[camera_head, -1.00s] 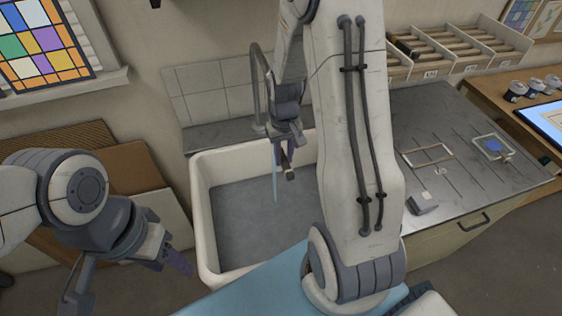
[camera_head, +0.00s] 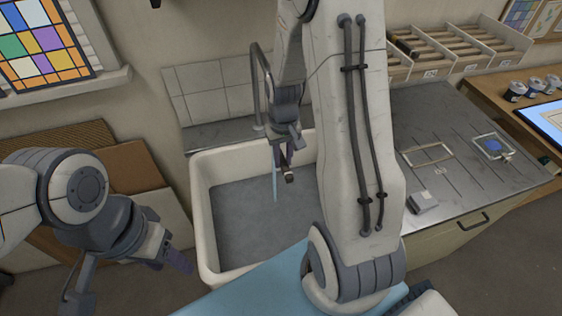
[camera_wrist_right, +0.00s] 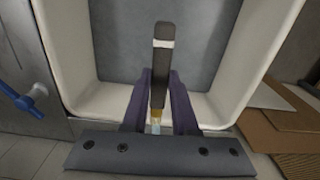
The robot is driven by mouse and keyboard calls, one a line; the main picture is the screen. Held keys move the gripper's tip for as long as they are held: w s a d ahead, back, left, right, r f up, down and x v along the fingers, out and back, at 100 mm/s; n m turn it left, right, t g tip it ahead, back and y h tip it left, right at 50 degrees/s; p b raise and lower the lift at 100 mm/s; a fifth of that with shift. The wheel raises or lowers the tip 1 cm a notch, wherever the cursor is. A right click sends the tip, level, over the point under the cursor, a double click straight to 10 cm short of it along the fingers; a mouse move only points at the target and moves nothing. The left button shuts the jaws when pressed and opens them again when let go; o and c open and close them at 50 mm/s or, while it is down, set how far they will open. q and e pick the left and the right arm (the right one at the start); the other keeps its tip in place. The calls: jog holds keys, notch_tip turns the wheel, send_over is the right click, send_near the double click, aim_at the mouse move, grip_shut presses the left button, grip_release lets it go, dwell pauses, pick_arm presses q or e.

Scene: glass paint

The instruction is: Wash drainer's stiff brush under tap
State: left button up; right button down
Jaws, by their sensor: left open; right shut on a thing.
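My right gripper (camera_head: 283,158) is shut on a brush over the sink, just beside the thin water stream (camera_head: 275,182) below the tap (camera_head: 260,75). In the right wrist view the brush (camera_wrist_right: 161,62) has a dark handle with a pale band and lies between the purple fingers; a brassy part and pale tip show near the palm. In the head view only the dark end of the brush (camera_head: 289,178) shows. I cannot tell whether the water touches it. My left gripper (camera_head: 172,262) is open and empty, left of the sink.
The white-rimmed sink (camera_head: 206,240) has a grey, clear floor. Right of it, a metal worktop (camera_head: 440,120) holds a wire frame (camera_head: 428,155) and a small grey block (camera_head: 423,201). Boards (camera_head: 140,170) lean at the left. A blue-handled item (camera_wrist_right: 22,103) shows in the wrist view.

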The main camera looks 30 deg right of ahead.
jog(key=s+d, duration=0.3)
jog(key=s, duration=0.4)
jog(key=shift+d, duration=0.2)
dwell(1.4)
jog(key=s+d+r+p, duration=0.2)
jog(key=s+r+p, duration=0.1)
jog(key=s+r, duration=0.1)
jog(key=shift+s+p, duration=0.2)
jog(key=shift+p, duration=0.15)
